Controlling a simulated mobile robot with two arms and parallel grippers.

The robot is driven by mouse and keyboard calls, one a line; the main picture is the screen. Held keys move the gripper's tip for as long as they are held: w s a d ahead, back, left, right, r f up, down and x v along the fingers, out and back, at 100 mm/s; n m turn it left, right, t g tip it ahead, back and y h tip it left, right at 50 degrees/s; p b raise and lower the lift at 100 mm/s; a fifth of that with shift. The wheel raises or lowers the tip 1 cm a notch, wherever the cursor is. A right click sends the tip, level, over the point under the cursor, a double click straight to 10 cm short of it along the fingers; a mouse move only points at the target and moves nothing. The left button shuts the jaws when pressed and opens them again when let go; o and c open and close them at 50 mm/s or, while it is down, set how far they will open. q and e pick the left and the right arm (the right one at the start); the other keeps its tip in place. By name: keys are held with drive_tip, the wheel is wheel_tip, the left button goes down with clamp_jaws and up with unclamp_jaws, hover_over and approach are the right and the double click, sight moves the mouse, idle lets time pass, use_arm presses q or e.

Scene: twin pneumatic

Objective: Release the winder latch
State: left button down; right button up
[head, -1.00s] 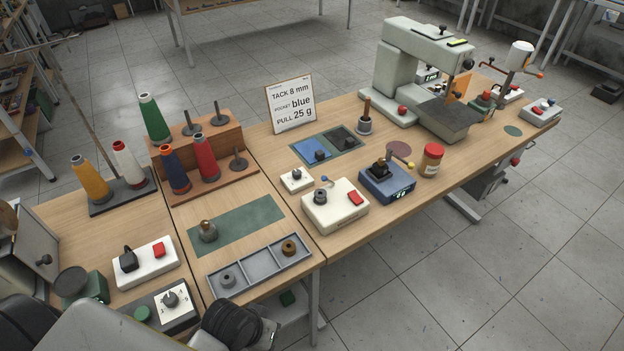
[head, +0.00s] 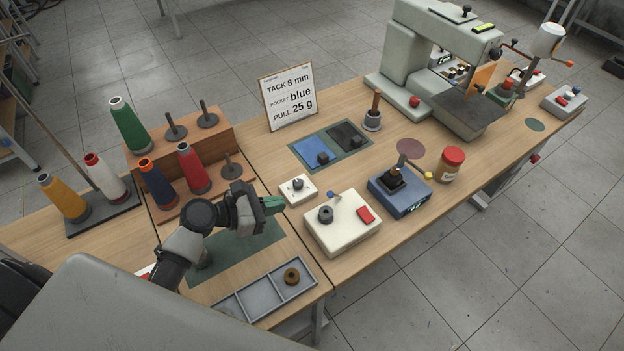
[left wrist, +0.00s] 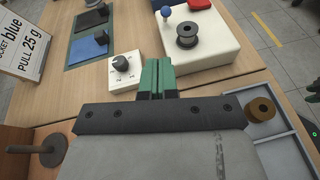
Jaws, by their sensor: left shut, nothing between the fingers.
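The winder (head: 342,236) is a cream box on the right-hand table. It carries a dark grey bobbin (head: 325,214), a small lever with a blue ball (head: 331,195) and a red button (head: 366,214). The left wrist view also shows the box (left wrist: 215,45), the bobbin (left wrist: 187,36) and the blue ball (left wrist: 166,11). My left gripper (head: 279,203) has green fingertips, shut and empty, above the table left of the winder. In the left wrist view the closed fingertips (left wrist: 157,66) point toward the lever, apart from it. My right gripper is out of view.
A small white dial box (head: 298,190) stands between gripper and winder, slightly behind. A grey tray (head: 279,306) with a brown ring (head: 291,276) lies in front. Thread cones, including a red one (head: 192,168), stand behind my arm. A blue device (head: 399,196) stands right of the winder.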

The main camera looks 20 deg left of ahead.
use_arm(q)
approach(335, 196)
drive_tip(key=x, duration=0.4)
drive_tip(key=shift+w+a+f+p, duration=0.15)
drive_tip(key=shift+a+f+p, duration=0.1)
drive_tip(key=shift+f+p, duration=0.15)
drive_tip(key=shift+w+d+f, duration=0.15)
drive_tip(key=shift+w+d, duration=0.2)
drive_tip(key=shift+d, duration=0.1)
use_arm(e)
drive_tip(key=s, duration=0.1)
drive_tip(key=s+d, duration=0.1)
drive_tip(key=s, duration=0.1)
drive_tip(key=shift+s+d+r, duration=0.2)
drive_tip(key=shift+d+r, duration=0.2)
